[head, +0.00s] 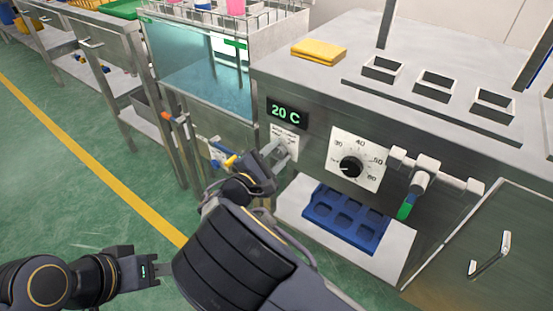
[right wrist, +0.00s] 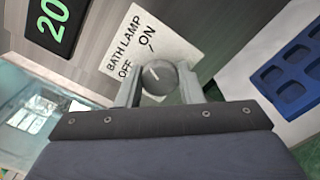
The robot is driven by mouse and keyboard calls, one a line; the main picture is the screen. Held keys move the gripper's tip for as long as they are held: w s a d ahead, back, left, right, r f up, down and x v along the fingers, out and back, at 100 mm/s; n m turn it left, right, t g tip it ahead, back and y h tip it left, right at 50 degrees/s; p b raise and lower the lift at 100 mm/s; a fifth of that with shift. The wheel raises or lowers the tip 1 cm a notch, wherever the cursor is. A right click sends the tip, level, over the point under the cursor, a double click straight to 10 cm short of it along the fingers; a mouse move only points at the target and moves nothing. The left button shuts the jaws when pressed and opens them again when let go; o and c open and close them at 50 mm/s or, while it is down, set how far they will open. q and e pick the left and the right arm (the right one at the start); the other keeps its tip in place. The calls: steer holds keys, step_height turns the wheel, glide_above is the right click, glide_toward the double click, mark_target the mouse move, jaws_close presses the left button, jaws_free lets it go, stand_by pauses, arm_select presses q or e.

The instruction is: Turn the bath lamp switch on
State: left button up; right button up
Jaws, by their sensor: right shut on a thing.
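The bath lamp switch is a round grey knob (right wrist: 158,77) on a white label plate (right wrist: 165,50) marked BATH LAMP, OFF and ON. A short pale mark shows on the knob's face; I cannot tell for sure which word it points at. My right gripper (right wrist: 158,88) is shut on the knob, with one finger on each side. In the head view the right gripper (head: 276,153) is at the plate (head: 285,136) on the steel panel, and its fingers hide most of the knob. My left gripper (head: 158,270) is low at the left, away from the panel; its jaws are unclear.
A 20 C display (head: 288,112) sits above the plate. A temperature dial (head: 351,166) is to the right, beside a pipe valve with a green-tipped handle (head: 405,208). A blue tray (head: 345,218) lies on a shelf below. A glass-sided water bath (head: 200,70) stands at the left.

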steer(key=shift+f+m+b, duration=0.1)
steer(key=shift+m+b, duration=0.2)
steer(key=shift+m, duration=0.2)
steer(key=o, duration=1)
steer(key=shift+c, duration=0.2)
steer(key=p+v, duration=0.1)
steer(key=v, duration=0.7)
steer(key=shift+p, duration=0.4)
